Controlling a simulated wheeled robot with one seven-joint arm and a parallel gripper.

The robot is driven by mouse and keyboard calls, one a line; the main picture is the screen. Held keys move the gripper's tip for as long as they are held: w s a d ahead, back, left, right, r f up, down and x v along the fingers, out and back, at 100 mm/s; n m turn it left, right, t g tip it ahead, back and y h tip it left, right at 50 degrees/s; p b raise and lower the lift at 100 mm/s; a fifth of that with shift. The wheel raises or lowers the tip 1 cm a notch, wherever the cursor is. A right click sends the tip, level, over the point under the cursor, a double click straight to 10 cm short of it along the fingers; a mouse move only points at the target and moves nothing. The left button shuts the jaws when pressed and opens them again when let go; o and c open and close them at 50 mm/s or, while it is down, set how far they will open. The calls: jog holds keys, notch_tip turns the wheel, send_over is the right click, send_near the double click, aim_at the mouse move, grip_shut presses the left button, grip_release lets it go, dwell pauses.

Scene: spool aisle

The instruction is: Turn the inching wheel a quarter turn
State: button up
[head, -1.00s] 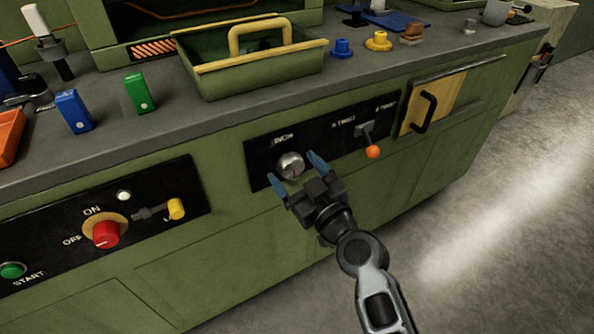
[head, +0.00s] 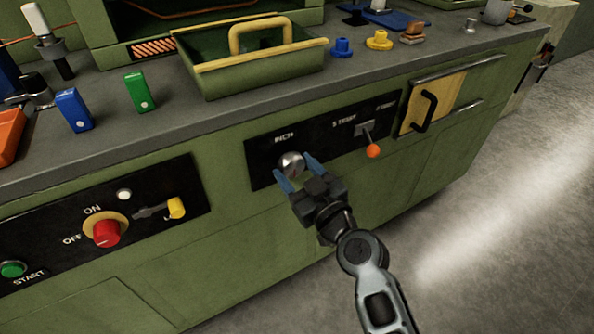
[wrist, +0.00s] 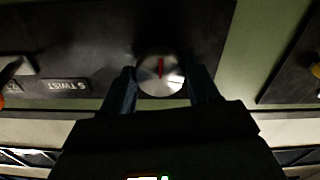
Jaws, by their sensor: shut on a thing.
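The inching wheel (head: 291,163) is a small round silver knob on a black panel under the label INCH. In the wrist view the inching wheel (wrist: 160,75) shows a red mark pointing to the top of the picture. My gripper (head: 296,172) has its two blue fingers on either side of the knob and is shut on it. In the wrist view my gripper (wrist: 163,88) has one finger at the knob's left and one at its right. The lower part of the knob is partly hidden by the gripper in the head view.
To the right on the panel is a lever with an orange ball (head: 373,151). Farther right is a yellow drawer front (head: 445,103). At left is a panel with a red knob (head: 106,233) and a yellow-tipped lever (head: 176,208). A green tray (head: 262,77) stands on the bench above.

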jog(key=shift+m, duration=0.3)
jog(key=m, duration=0.4)
jog(key=shift+m+b, duration=0.35)
jog(key=shift+m, duration=0.05)
jog(key=m, duration=0.4)
jog(key=m+p, duration=0.1)
jog(key=m, duration=0.4)
jog(key=shift+m+p, duration=0.5)
jog(key=shift+m, duration=1.7)
jog(key=o, duration=1.1)
jog(key=shift+c, duration=0.2)
